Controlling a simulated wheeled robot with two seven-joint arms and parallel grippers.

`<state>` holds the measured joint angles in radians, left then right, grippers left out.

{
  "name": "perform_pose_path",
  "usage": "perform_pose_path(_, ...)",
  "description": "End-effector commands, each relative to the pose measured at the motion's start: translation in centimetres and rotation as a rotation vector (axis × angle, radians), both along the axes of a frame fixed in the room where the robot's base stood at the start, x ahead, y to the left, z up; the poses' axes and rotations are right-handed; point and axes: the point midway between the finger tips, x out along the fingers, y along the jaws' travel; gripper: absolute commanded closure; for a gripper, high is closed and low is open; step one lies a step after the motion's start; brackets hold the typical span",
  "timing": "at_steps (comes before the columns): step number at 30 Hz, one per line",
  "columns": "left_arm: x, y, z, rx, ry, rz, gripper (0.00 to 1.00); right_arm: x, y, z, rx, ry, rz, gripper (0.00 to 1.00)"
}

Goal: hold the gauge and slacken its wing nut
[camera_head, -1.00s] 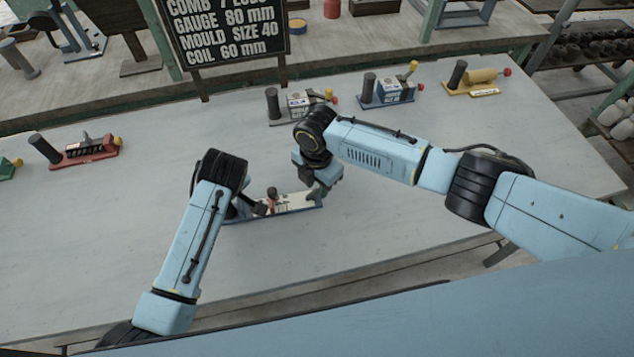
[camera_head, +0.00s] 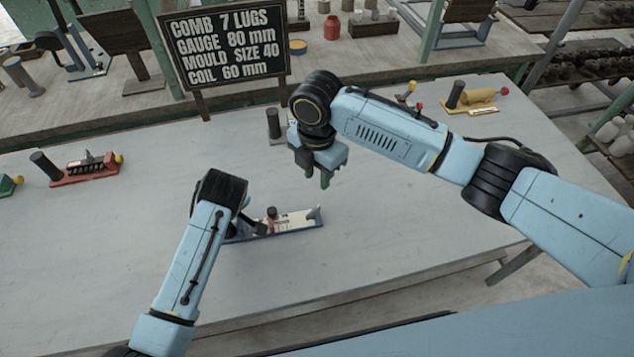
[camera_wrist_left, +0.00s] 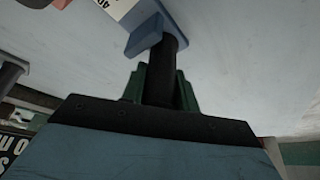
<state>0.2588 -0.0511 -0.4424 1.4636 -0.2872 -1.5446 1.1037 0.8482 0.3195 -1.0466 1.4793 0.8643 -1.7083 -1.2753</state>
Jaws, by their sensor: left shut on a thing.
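The gauge (camera_head: 294,220), a long blue base with a pale labelled top, lies on the table in front of me. A small dark reddish knob (camera_head: 272,213) stands on it and a grey upright piece (camera_head: 317,213) is at its right end. I cannot tell which part is the wing nut. My left gripper (camera_wrist_left: 160,88) is shut on the gauge's black handle (camera_wrist_left: 162,66); its blue end (camera_wrist_left: 150,30) shows beyond. In the head view the left wrist hides that handle. My right gripper (camera_head: 317,178) points down, open and empty, above and behind the gauge, apart from it.
A red tool (camera_head: 85,172) stands at the left and a yellow one (camera_head: 477,96) at the back right. A sign (camera_head: 228,50) reads "GAUGE 80 mm". The table's front right is clear.

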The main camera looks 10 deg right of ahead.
Motion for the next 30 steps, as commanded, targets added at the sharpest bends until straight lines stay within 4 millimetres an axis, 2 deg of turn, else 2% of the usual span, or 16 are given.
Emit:
perform_pose_path(12,0.03,-0.02,0.05,0.000,-0.001,0.000,1.00,0.01,-0.01,0.37,0.000,0.000,0.000,0.70)
perform_pose_path(13,0.03,-0.02,0.05,0.000,-0.001,0.000,0.69,0.00,-0.01,0.36,0.000,0.000,0.000,0.70)
perform_pose_path(18,0.03,-0.03,0.04,-0.001,-0.001,0.000,0.46,-0.01,-0.01,0.34,0.000,0.000,0.000,0.70)
perform_pose_path(26,0.00,-0.05,0.08,-0.001,-0.001,0.000,0.45,-0.01,0.00,0.33,0.000,0.000,0.000,0.70)
perform_pose_path(30,-0.26,-0.34,0.93,-0.002,-0.002,-0.001,0.45,-0.01,0.00,0.33,0.000,0.000,0.000,0.70)
